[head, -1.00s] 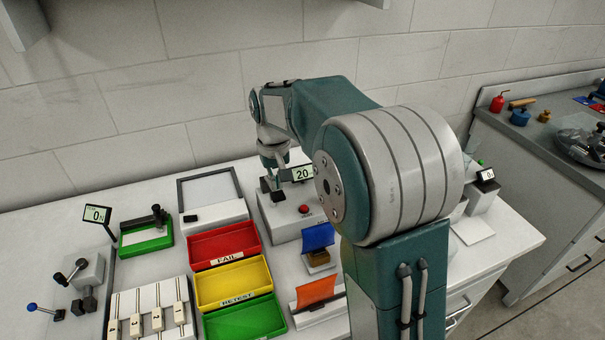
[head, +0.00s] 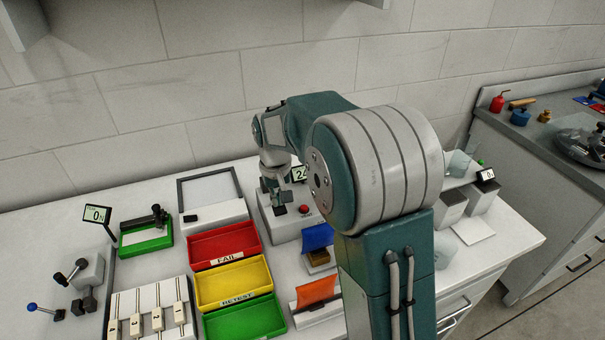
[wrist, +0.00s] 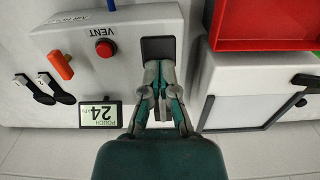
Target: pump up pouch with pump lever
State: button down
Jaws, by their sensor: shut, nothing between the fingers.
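The pump unit is a pale box (head: 287,230) with a red VENT button (head: 305,209) near the middle of the bench. Its black lever pad (wrist: 158,48) lies just beyond my fingertips in the wrist view. My gripper (wrist: 159,90) is shut and empty, pointing down at the pad, with its tips at or very near it. Contact is hard to tell. In the head view my gripper (head: 277,203) is low over the box. The POUCH display (wrist: 100,114) reads 24. I cannot make out the pouch itself.
An orange knob (wrist: 61,65) and two black-and-white levers (wrist: 45,88) are beside the display. Red (head: 224,243), yellow (head: 233,283) and green trays are left of the box. Blue (head: 317,237) and orange (head: 316,290) flapped holders stand in front of it.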

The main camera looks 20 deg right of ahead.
jog(key=shift+r, duration=3.15)
jog(key=shift+f, duration=3.2)
jog(key=shift+r, duration=3.2)
jog(key=shift+f, duration=0.1)
